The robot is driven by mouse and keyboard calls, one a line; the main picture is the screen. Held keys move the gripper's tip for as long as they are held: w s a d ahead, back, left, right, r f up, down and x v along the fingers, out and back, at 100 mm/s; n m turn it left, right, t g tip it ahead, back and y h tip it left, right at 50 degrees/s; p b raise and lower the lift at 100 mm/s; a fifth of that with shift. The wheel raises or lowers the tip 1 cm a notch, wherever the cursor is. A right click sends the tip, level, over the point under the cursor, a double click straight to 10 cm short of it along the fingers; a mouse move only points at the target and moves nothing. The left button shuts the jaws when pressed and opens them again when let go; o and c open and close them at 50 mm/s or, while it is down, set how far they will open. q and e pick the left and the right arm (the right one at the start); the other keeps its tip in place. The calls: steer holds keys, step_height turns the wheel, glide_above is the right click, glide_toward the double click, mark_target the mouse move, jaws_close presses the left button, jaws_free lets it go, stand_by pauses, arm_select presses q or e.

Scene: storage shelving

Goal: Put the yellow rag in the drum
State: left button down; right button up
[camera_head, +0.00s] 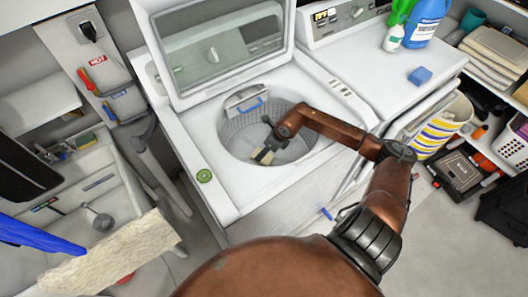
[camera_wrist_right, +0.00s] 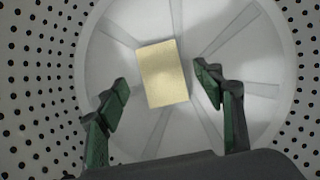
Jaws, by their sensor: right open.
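The yellow rag (camera_wrist_right: 163,74) shows in the right wrist view as a pale yellow rectangle, apparently lying flat on the drum's floor. It also shows in the head view (camera_head: 265,157), partly hidden by my gripper. The drum (camera_head: 234,132) is the perforated tub of the open top-loading washer; its dotted wall (camera_wrist_right: 35,90) surrounds the rag in the wrist view. My right gripper (camera_wrist_right: 163,82) reaches down inside the drum. Its two green-and-black fingers are spread on either side of the rag, with clear gaps, and hold nothing. My left gripper is not in view.
The washer's raised lid (camera_head: 215,50) stands behind the opening. A green round object (camera_head: 204,176) lies on the washer's front left edge. The machine at right carries a blue sponge (camera_head: 420,76) and bottles (camera_head: 425,22). A striped basket (camera_head: 440,125) stands at the right.

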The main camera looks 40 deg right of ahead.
steer(key=p+v, duration=0.1)
steer(key=v, duration=0.9)
steer(key=shift+p, duration=0.3)
steer(key=shift+r, duration=0.25)
